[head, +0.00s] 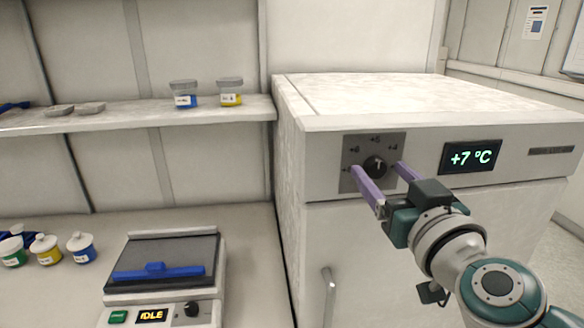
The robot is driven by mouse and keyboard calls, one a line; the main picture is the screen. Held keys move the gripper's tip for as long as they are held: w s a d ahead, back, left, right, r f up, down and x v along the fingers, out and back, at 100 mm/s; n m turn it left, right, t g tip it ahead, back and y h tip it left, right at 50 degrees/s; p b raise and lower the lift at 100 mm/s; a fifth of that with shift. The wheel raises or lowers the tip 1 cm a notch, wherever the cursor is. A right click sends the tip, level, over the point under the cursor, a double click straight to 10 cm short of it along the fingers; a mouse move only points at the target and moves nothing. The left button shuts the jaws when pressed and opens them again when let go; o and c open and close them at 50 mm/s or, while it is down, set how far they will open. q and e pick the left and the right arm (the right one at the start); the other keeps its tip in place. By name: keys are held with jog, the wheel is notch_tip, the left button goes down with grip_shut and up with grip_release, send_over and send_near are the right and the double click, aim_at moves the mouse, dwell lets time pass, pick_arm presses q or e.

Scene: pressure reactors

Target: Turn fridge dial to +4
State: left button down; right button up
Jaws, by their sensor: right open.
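The fridge (360,230) is a white box with a dial panel (396,139) and a display (471,156) reading +7 °C on its upper front. The black round dial (376,167) sits low on the grey panel, with marks around it; +6, +5 and +4 can be partly read above and to its right. My right gripper (379,168) is open, with one purple finger at the dial's lower left and the other at its right. I cannot tell whether the fingers touch the dial. My left gripper is out of view.
A vertical handle (329,298) sticks out from the fridge door below left. A shelf (140,118) holding two small jars ends beside the fridge. A device reading IDLE (152,315) and several lidded jars (46,249) stand on the counter at left.

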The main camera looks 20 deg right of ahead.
grip_shut()
dwell(0.6)
